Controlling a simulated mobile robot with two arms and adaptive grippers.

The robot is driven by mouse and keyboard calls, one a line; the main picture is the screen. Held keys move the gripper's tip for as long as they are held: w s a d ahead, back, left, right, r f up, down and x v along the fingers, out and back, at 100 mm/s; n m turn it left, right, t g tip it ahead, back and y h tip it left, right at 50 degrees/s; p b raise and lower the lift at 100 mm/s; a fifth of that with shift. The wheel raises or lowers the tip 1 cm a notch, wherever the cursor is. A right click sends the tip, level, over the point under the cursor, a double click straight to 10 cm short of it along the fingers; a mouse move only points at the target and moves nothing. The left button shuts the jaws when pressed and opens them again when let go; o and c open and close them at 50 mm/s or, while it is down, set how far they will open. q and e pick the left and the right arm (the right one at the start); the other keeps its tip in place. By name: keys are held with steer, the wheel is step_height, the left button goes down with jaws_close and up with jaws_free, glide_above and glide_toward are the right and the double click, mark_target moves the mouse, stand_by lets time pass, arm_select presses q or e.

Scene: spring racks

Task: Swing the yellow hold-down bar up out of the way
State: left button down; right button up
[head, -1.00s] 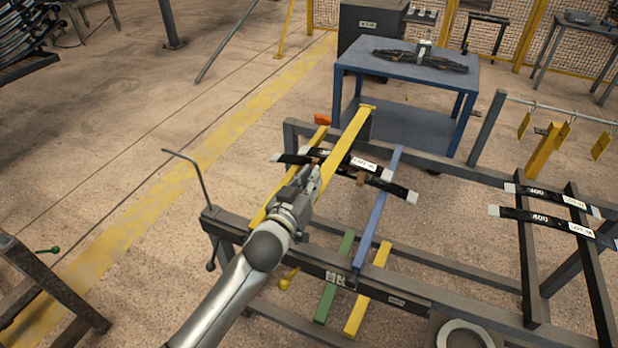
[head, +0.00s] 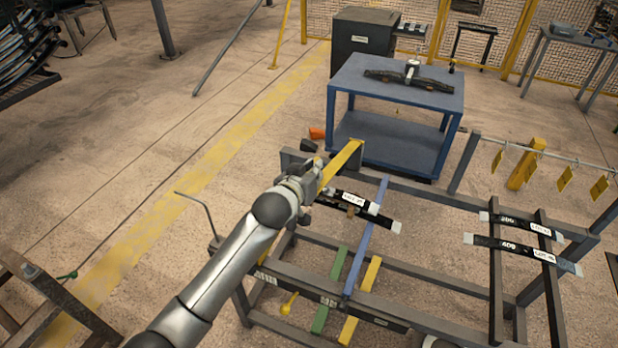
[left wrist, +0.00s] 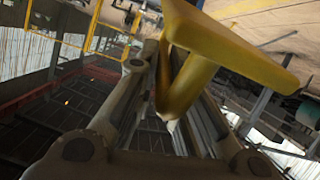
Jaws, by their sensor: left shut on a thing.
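My left gripper (head: 318,175) is at the near end of the yellow hold-down bar (head: 343,164) in the head view and hides part of it. The bar's visible part slants up and right toward the back of the rack. In the left wrist view, a yellow T-shaped part (left wrist: 235,45) fills the upper middle. Its stem runs down between the fingers of the left gripper (left wrist: 170,110), which are shut on it. A black labelled spring pack (head: 350,204) lies across the rack just right of the gripper; its left end is hidden. My right gripper is not in view.
A blue sloping bar (head: 366,235) stands right of the gripper on the grey rack frame (head: 425,262). More labelled black strips (head: 508,248) lie on the right side. A blue table (head: 350,80) stands behind. Open floor lies to the left.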

arm_select(q)
steer(key=w+d+r+g, duration=0.1)
steer(key=w+r, duration=0.2)
steer(key=r, duration=0.3)
steer(key=w+d+r+g+y+p, duration=0.1)
steer(key=w+r+g, duration=0.1)
steer(key=w+r, duration=0.2)
steer(key=shift+w+d+r, duration=0.15)
steer(key=shift+d+r, duration=0.25)
steer(key=shift+r, duration=0.5)
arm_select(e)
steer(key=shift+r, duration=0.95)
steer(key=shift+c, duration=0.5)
